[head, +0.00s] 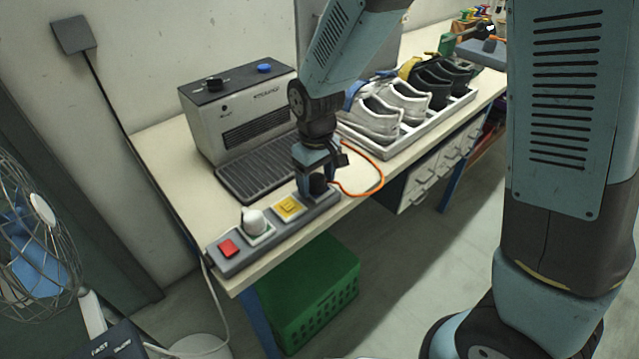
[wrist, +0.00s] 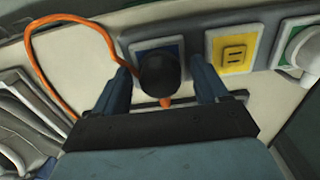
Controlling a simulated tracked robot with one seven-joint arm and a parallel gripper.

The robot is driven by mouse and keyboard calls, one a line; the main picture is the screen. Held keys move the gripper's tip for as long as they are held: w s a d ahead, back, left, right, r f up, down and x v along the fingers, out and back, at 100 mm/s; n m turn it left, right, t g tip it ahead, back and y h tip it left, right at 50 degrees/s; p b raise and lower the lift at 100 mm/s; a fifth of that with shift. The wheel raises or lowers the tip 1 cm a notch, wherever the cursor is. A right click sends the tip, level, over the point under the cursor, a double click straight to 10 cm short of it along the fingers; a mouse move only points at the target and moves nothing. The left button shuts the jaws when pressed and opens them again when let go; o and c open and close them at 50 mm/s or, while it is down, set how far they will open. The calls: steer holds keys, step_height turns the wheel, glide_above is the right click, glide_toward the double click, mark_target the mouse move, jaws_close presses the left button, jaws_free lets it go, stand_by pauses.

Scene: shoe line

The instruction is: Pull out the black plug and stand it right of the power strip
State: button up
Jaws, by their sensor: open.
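The grey power strip (head: 278,230) lies along the front edge of the bench. The black plug (head: 318,185) is at its right end, over the blue socket (wrist: 142,48); its base is hidden. In the wrist view the plug (wrist: 159,72) has an orange cord (wrist: 100,32). My gripper (head: 316,188) points down over the plug. Its fingers are open, one on each side of the plug, in the wrist view (wrist: 160,85). Whether they touch it I cannot tell.
A white plug (head: 254,222) stands in the green socket, beside an empty yellow socket (head: 289,208) and a red switch (head: 229,248). A grey machine (head: 235,115) with a ribbed black tray (head: 258,168) stands behind. A shoe rack (head: 385,150) is at the right.

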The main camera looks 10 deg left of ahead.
mark_target(316, 176)
steer(key=shift+c, duration=0.4)
jaws_close()
stand_by(0.4)
steer(key=shift+r, duration=0.1)
steer(key=shift+r, duration=2.7)
steer(key=shift+r, duration=0.2)
